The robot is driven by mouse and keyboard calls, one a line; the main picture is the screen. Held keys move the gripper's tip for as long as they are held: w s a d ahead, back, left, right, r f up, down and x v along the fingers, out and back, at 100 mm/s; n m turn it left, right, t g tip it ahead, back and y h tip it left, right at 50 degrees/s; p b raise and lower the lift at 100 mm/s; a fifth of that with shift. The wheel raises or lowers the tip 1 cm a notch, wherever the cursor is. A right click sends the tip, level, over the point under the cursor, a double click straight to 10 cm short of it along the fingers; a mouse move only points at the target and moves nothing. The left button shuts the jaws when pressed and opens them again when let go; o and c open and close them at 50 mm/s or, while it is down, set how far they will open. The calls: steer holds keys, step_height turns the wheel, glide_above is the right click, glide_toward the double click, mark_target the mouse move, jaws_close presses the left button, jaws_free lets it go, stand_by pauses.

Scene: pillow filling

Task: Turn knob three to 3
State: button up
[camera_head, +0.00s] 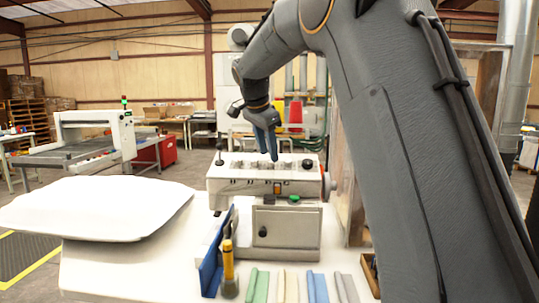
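A white machine (225,187) stands on the white table, with a row of small knobs along its top. One black knob (308,163) sits at the right end of the row; the others are too small and blurred to read any numbers, and I cannot tell which is knob three. My gripper (272,157) points down over the middle of the row, its blue-grey fingers close to the knobs. The fingers overlap in this view, so I cannot tell whether they are open, shut or touching a knob. They hide part of the row.
A white pillow (95,207) lies at the left.

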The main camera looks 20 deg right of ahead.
mark_target(271, 163)
steer(key=shift+p+x, duration=0.3)
steer(key=shift+x, duration=1.15)
steer(key=shift+c, duration=0.3)
jaws_close()
steer(key=shift+n, duration=0.3)
